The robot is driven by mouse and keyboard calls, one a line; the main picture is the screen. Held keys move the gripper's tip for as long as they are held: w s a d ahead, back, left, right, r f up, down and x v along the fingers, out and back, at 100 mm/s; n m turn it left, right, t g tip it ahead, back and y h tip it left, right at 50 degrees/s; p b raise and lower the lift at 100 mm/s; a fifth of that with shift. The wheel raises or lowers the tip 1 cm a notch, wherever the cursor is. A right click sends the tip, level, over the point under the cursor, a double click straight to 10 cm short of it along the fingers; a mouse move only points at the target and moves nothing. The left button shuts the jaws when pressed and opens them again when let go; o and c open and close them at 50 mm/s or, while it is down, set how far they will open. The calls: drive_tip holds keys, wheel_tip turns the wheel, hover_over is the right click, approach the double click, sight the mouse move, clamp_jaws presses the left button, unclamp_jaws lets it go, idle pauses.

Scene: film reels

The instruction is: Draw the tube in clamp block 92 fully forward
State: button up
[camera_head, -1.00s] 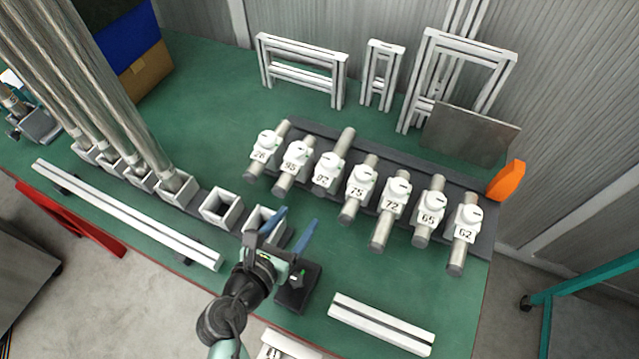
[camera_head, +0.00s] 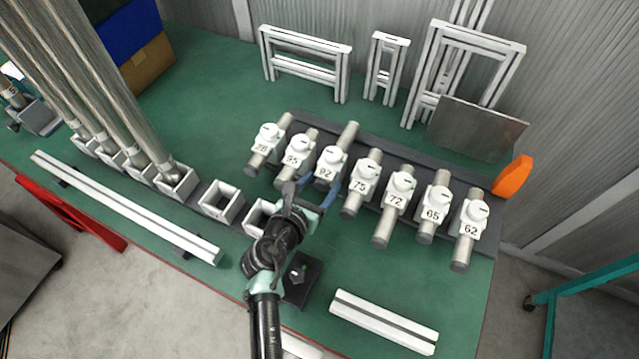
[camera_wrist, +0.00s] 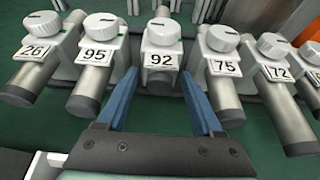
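Clamp block 92 (camera_head: 328,170) is a white block with a round knob, third from the left in the row; it shows in the middle of the wrist view (camera_wrist: 161,45). Its grey tube sticks out at the back (camera_head: 350,133); in the wrist view only a short front end (camera_wrist: 160,82) shows below the block. My gripper (camera_head: 310,188) is open, its blue fingers in front of block 92. In the wrist view the fingers (camera_wrist: 163,100) stand on either side of the tube's front end, apart from it, with nothing held.
Block 95 (camera_head: 295,160) and block 75 (camera_head: 366,173) stand close on either side, their tubes jutting forward. Blocks 26, 72, 65 and 62 continue the row on a dark rail. An orange piece (camera_head: 513,176) stands at the right end. Open square sockets (camera_head: 220,200) lie front left.

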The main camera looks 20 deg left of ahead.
clamp_jaws()
idle(1.2)
